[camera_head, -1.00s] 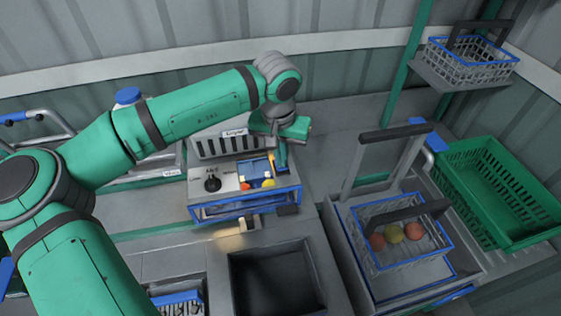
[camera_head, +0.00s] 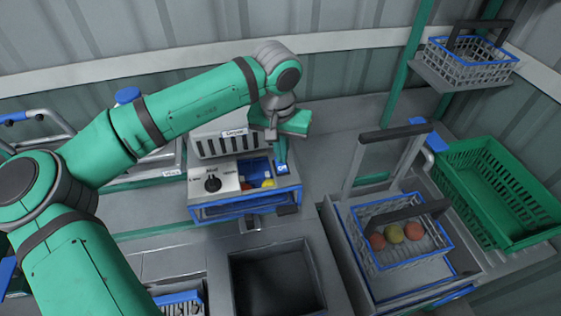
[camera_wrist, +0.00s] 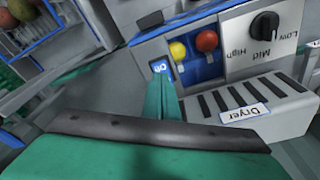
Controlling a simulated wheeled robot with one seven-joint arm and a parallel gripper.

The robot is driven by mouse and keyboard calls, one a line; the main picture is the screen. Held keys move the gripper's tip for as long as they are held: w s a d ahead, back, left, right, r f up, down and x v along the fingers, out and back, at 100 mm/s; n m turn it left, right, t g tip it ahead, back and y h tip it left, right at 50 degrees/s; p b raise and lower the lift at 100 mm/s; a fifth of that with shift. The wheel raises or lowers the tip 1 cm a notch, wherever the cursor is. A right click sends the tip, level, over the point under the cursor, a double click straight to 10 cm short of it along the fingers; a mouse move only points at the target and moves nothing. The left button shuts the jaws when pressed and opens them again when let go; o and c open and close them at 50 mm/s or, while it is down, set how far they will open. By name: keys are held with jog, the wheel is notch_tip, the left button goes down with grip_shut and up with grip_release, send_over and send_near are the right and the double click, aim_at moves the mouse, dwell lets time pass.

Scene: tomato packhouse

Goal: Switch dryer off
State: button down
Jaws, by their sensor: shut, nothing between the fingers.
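The dryer (camera_head: 215,148) stands on the bench, with its white "Dryer" label and slotted grey front. Its black knob (camera_head: 212,184) is at the left under "Mid"; it also shows in the wrist view (camera_wrist: 264,26). A small blue switch (camera_wrist: 161,67) with white lettering sits beside the blue chute; the lettering is partly legible, perhaps "On". My gripper (camera_head: 281,163) is shut and empty, pointing down at the switch. In the wrist view its green fingers (camera_wrist: 162,96) end right at the switch; I cannot tell whether they touch it.
A wire basket with tomatoes (camera_head: 400,262) stands at the right, near a green crate (camera_head: 510,236). An empty dark bin (camera_head: 275,280) is in front.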

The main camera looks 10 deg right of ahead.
aim_at(282, 168)
jog(key=shift+r, duration=2.3)
